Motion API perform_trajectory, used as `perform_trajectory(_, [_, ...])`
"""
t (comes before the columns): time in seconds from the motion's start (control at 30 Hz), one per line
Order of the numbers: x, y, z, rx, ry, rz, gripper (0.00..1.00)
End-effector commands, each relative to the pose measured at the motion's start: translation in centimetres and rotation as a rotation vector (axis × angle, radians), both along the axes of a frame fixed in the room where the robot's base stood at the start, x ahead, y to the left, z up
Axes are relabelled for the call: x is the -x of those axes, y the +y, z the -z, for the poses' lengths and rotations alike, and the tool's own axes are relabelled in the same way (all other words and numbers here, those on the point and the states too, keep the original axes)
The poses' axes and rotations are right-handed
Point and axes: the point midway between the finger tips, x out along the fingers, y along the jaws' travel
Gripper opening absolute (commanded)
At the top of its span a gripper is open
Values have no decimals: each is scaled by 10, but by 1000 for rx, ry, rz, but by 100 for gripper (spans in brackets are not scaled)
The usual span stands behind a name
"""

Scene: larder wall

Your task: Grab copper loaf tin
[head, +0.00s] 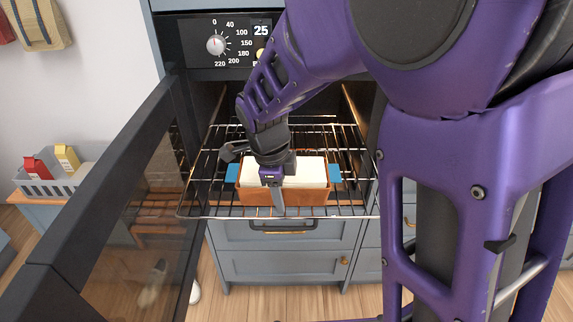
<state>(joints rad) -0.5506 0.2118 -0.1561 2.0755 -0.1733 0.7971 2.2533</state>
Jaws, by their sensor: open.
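The copper loaf tin (255,197) sits on the pulled-out wire rack of the open oven. It is orange-brown, with a pale, cream filling (305,172) and blue handles (335,173) at its left and right ends. My gripper (278,202) is at the middle of the tin's near side and points down. It is open, with one finger showing in front of the near wall. The other finger is hidden behind the gripper body, so I cannot tell whether it touches the tin. My arm covers part of the filling and the far rim.
The wire rack (205,190) extends from the oven. The open oven door (130,190) stands along the left. Blue drawers (285,266) are below the rack. A grey crate (62,183) with cartons stands on a small table at far left.

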Motion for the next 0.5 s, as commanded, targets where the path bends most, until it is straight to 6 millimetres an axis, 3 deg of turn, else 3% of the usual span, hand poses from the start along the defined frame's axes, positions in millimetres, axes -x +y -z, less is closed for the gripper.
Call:
perform_trajectory(0.23, [0, 0, 0, 0, 0, 0, 42])
perform_trajectory(0.5, [0, 0, 0, 0, 0, 0, 0])
